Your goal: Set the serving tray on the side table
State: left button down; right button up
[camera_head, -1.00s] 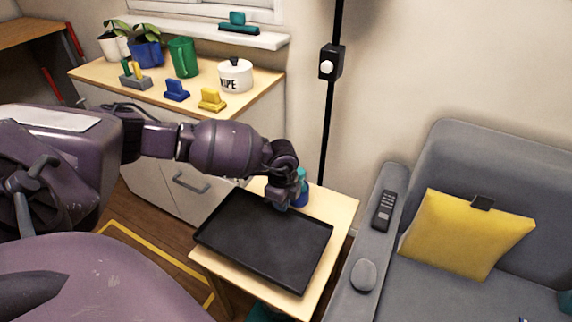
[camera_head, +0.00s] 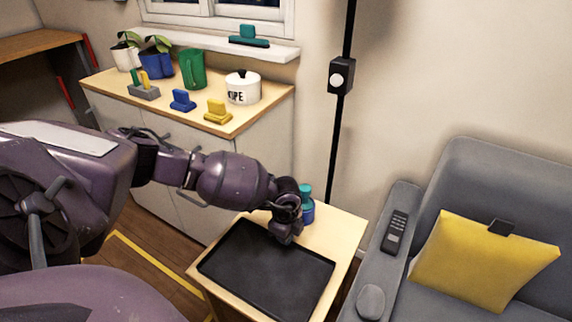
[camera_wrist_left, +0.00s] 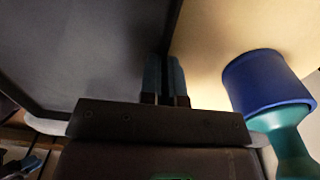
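The serving tray (camera_head: 265,272) is black, rectangular and low-rimmed. In the head view it lies level over the light wooden side table (camera_head: 345,232) and looks to rest on its top. My left gripper (camera_head: 287,236) is at the tray's back rim. In the left wrist view the two fingers (camera_wrist_left: 165,82) are close together with the tray's rim (camera_wrist_left: 172,35) between them, shut on it. The tray's underside is hidden. My right gripper is not in view.
A blue and teal bottle-like object (camera_head: 306,205) stands on the side table's back corner, close beside the gripper. A grey sofa (camera_head: 398,262) with a yellow cushion stands at the right. A cabinet (camera_head: 185,125) with pots and a green mug stands behind.

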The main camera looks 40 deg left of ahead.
pick_arm(q)
jog(key=c, duration=1.7)
grip_release()
jog(key=shift+f, duration=0.1)
jog(key=o, duration=0.4)
jog(key=shift+c, duration=0.2)
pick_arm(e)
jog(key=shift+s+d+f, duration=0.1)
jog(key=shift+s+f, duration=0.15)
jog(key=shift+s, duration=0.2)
pick_arm(q)
notch_tip(320, 180, up, 3)
jog(key=shift+w+r+p, duration=0.1)
jog(key=shift+w+p, duration=0.05)
jog(key=shift+p, duration=0.4)
notch_tip(320, 180, up, 9)
jog(key=p, duration=0.3)
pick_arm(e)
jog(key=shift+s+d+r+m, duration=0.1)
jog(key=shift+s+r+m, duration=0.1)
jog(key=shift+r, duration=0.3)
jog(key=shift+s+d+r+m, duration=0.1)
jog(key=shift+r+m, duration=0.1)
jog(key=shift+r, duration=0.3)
